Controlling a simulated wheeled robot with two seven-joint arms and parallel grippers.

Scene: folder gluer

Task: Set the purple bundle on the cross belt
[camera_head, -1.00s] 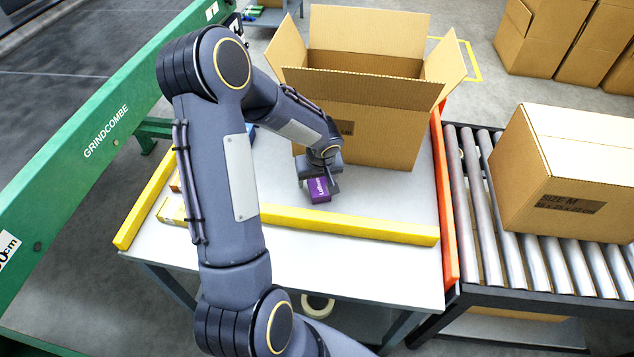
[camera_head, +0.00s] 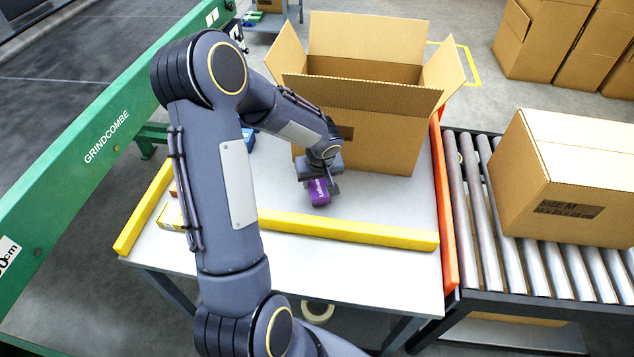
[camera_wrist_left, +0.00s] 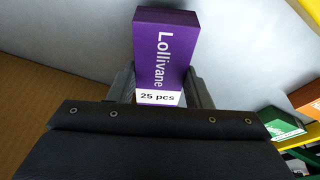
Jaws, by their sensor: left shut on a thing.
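The purple bundle (camera_head: 319,191) is in my left gripper (camera_head: 322,184), over the white table in front of the open carton. In the left wrist view the bundle (camera_wrist_left: 163,55) shows "Lollivane" and "25 pcs", with the gripper fingers (camera_wrist_left: 160,88) against its two sides. My left gripper is shut on it. I cannot tell how far it is above the table. No part is clearly marked as the cross belt. My right gripper is not in view.
A large open carton (camera_head: 385,135) stands behind the gripper. Yellow rails (camera_head: 350,228) edge the table (camera_head: 330,260). An orange guard (camera_head: 444,210) separates it from a roller conveyor (camera_head: 490,250) carrying a closed box (camera_head: 570,180). A green machine beam (camera_head: 100,150) runs along the left.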

